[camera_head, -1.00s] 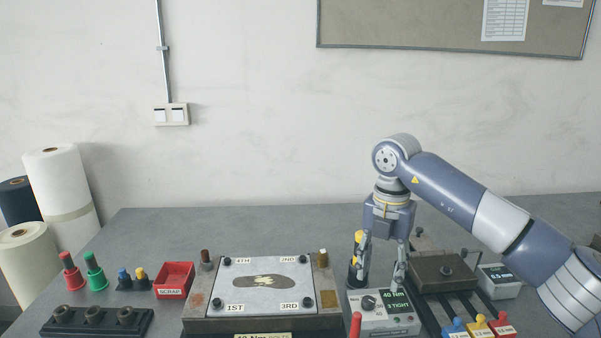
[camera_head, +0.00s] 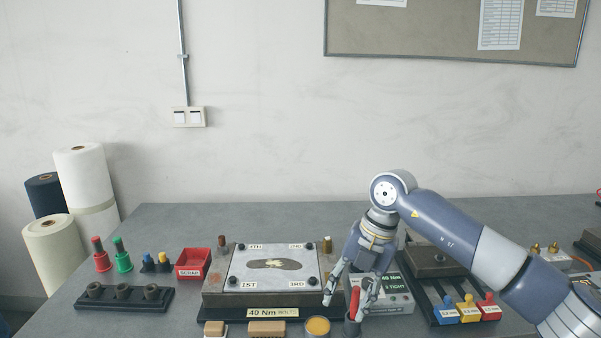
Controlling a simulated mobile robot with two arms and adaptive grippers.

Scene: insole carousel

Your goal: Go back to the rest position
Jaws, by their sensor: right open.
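My right gripper (camera_head: 346,299) is open, its fingers pointing down just right of the fixture's front right corner. It is above or beside a dark cup (camera_head: 352,326) holding a red-handled tool (camera_head: 354,303); I cannot tell whether a finger touches them. My left gripper is not in view.
The control box (camera_head: 398,303) stands behind and right of the gripper. A red scrap bin (camera_head: 193,264), red and green pegs (camera_head: 101,255) and a dark holder (camera_head: 123,297) stand left. Blue, yellow and red bins (camera_head: 467,308) stand right. Grey table (camera_head: 180,225) is clear at the back left.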

